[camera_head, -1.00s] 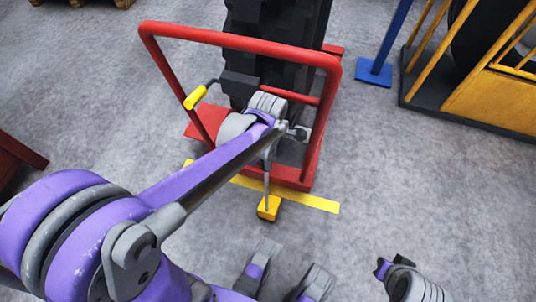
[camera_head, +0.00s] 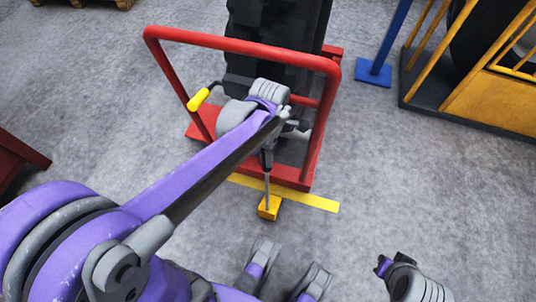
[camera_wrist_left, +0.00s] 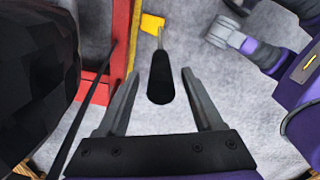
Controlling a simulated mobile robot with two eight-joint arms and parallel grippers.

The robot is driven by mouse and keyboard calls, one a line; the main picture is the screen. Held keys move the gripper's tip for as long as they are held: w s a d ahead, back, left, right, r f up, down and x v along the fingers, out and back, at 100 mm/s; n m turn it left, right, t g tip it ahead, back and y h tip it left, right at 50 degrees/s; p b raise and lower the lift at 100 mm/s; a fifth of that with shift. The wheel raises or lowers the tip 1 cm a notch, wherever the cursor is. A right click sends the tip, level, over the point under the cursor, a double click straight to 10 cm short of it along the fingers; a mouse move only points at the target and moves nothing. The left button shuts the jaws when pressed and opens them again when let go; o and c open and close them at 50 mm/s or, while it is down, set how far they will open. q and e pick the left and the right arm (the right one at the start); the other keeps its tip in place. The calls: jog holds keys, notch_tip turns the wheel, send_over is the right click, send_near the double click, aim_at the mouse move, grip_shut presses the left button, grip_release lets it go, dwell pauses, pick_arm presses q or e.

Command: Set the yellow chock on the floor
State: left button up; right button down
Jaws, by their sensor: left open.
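The yellow chock (camera_head: 269,207) appears to stand on the grey floor at the near side of a yellow floor stripe (camera_head: 310,200). A thin rod rises from it to a black grip (camera_wrist_left: 160,78). In the left wrist view the chock (camera_wrist_left: 152,22) shows beyond the grip. My left gripper (camera_wrist_left: 159,88) is open, with one finger on each side of the black grip and visible gaps to both. In the head view my left forearm hides most of this gripper.
A red frame (camera_head: 245,42) with a red base (camera_head: 290,176) stands behind the chock, around a large black tyre (camera_head: 280,30). A yellow-handled crank (camera_head: 198,99) is at its left. A blue post (camera_head: 374,72) stands right.

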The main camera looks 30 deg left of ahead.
pick_arm(q)
notch_tip(320, 180, up, 7)
jog(key=shift+p, duration=0.85)
jog(key=shift+s+r+m, duration=0.15)
jog(key=shift+m, duration=0.15)
jog(key=shift+s+d+m, duration=0.2)
jog(key=shift+s+m, duration=0.2)
jog(key=shift+m, duration=0.3)
jog(key=s+d+f+m+t, duration=0.1)
jog(key=s+m, duration=0.4)
jog(key=m, duration=0.6)
jog(key=s+d+f+m+t, duration=0.2)
jog(key=s+m, duration=0.3)
jog(key=m, duration=0.6)
jog(key=shift+s+f+t, duration=0.25)
jog(key=shift+f+t, duration=0.55)
jog(key=shift+f, duration=0.05)
pick_arm(e)
notch_tip(320, 180, up, 3)
jog(key=shift+s+f, duration=0.15)
pick_arm(q)
jog(key=shift+a, duration=0.1)
